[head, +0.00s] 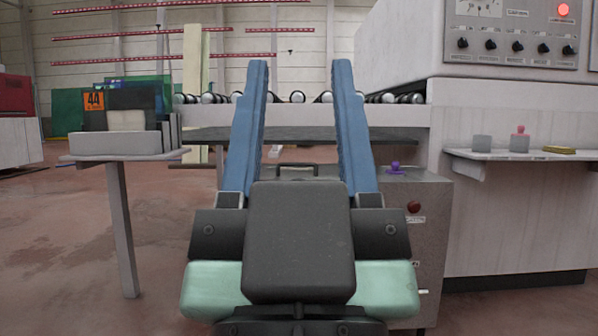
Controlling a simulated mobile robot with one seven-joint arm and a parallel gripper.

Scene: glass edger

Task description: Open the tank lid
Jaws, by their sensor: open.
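The grey metal tank (431,240) stands low ahead of me, below the roller line. Its lid top (325,172) is seen at a shallow angle and looks flat and closed. A dark bar handle (297,165) stands up from it and shows between my fingers. My gripper (299,65) is open and empty, its two blue fingers wide apart and pointing forward. In the picture the fingers flank the handle without visible contact; I cannot tell the distance. My gripper's body hides most of the tank front and much of the lid.
A purple knob-like object (395,168) sits on the tank's right top; a red button (413,207) is on its front. A dark shelf (290,134) and rollers (297,97) lie behind. A side table (120,155) stands left, a small-parts ledge (500,154) right. Floor at left is clear.

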